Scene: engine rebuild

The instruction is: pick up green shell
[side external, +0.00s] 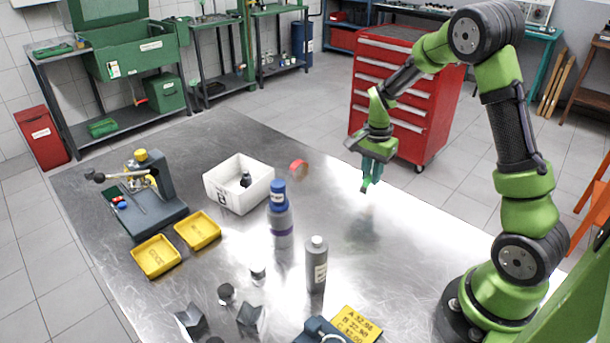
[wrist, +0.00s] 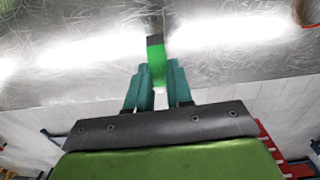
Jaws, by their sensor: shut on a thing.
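The green shell (wrist: 157,62) is a small bright green piece with a dark end. It sits between the two teal fingers of my gripper (wrist: 158,82) in the wrist view. In the side view my gripper (side external: 371,172) points down, shut on the shell, and the shell's green end (side external: 366,185) shows below the fingertips. The shell appears held above the metal table, near its far right edge. The fingers hide part of the shell.
The metal table (side external: 400,225) is clear around my gripper. A red tape roll (side external: 299,170) and a white bin (side external: 238,195) lie to the left. A blue-capped bottle (side external: 280,222) and a grey bottle (side external: 316,268) stand nearer. A red tool cabinet (side external: 425,110) stands beyond.

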